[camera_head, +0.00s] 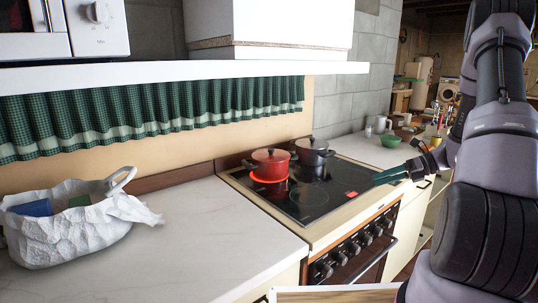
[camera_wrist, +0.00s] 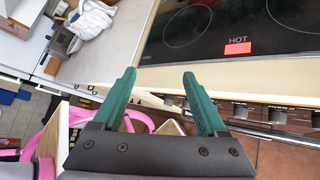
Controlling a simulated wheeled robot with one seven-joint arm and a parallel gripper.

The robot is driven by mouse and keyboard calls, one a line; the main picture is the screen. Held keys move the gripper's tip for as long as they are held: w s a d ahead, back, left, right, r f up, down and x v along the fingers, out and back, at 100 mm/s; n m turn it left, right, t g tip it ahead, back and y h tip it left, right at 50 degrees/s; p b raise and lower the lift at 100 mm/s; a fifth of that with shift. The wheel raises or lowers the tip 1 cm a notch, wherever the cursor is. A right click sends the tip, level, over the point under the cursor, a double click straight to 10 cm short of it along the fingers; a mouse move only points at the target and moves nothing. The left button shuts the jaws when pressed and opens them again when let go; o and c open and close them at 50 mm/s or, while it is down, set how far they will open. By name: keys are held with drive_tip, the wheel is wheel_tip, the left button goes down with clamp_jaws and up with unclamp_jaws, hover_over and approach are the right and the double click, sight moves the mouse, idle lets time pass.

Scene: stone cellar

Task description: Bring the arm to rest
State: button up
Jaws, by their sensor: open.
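My gripper (camera_head: 391,174) shows at the right of the head view, its green fingers pointing left over the front right part of the black cooktop (camera_head: 312,192). In the wrist view my gripper (camera_wrist: 160,78) has its two green fingers apart with nothing between them. Below the gap I see the stove's front edge and the floor. My arm rises from the right side of the head view and bends down to the gripper.
A red pot (camera_head: 270,164) stands on a glowing burner, with a dark pot (camera_head: 312,151) beside it. A red HOT label (camera_wrist: 238,48) marks the cooktop. A white bag (camera_head: 72,222) sits on the left counter. A green bowl (camera_head: 390,141) stands behind the stove's right end. Pink tubing (camera_wrist: 62,128) shows lower left.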

drive_tip(key=s+a+r+n+g+h, duration=0.1)
drive_tip(key=s+a+r+n+h, duration=0.1)
drive_tip(key=s+a+r+n, duration=0.3)
drive_tip(key=s+a+r+n+h, duration=0.1)
drive_tip(key=r+n+h, duration=0.15)
drive_tip(key=r, duration=0.35)
drive_tip(key=s+a+r+n+g+h, duration=0.1)
drive_tip(key=s+a+r+n, duration=0.15)
drive_tip(key=r+n, duration=0.3)
drive_tip(key=s+a+r+n+t+h, duration=0.4)
drive_tip(key=s+r+n+t+h, duration=0.1)
drive_tip(key=s+r+n, duration=0.7)
drive_tip(key=shift+s+n+t, duration=0.4)
drive_tip(key=shift+s+t, duration=0.3)
drive_tip(key=shift+s, duration=0.5)
